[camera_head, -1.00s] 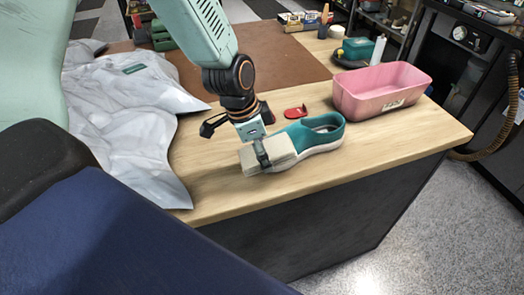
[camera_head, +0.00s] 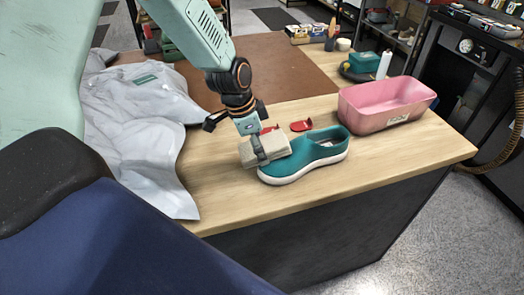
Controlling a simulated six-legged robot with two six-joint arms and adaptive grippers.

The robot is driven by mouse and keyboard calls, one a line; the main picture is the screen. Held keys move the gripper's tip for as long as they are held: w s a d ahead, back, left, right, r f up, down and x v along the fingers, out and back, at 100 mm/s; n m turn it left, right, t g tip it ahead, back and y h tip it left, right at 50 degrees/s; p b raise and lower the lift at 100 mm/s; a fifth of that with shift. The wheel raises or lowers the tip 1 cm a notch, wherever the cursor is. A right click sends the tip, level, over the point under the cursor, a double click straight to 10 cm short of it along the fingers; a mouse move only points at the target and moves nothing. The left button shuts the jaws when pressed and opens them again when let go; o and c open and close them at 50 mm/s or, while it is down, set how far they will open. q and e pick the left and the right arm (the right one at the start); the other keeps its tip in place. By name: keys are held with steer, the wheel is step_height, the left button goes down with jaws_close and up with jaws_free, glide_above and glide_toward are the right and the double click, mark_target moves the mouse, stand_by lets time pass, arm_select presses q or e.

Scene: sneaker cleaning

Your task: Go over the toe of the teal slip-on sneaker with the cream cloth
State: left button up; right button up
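The teal slip-on sneaker (camera_head: 311,154) with a white sole lies on the wooden bench, its toe toward the left and its opening toward the right. My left gripper (camera_head: 257,146) reaches down from the upper left and is shut on the folded cream cloth (camera_head: 279,146). The cloth is at the far left side of the toe and overlaps its upper part in the picture. Whether it presses on the toe or hovers just above it, I cannot tell. The front and near side of the toe are visible. My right gripper is not in view.
A red piece (camera_head: 301,126) lies behind the sneaker. A pink bin (camera_head: 378,114) stands to its right. A crumpled grey-white bag (camera_head: 137,120) covers the left of the bench (camera_head: 225,202). A brown mat (camera_head: 275,72) lies behind. Bare wood lies in front of the sneaker.

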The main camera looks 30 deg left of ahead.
mark_target(269, 168)
arm_select(q)
steer(key=shift+w+a, duration=0.45)
steer(key=shift+a, duration=0.15)
steer(key=shift+s+d, duration=0.6)
steer(key=shift+d, duration=0.1)
steer(key=shift+s+d, duration=0.75)
steer(key=shift+d, duration=0.25)
steer(key=shift+s+d+b, duration=0.3)
steer(key=shift+s+d, duration=0.35)
steer(key=shift+d, duration=0.1)
steer(key=shift+s+d+f+b, duration=0.1)
steer(key=shift+s+d+b, duration=0.5)
steer(key=shift+d+b, duration=0.35)
steer(key=shift+a, duration=0.15)
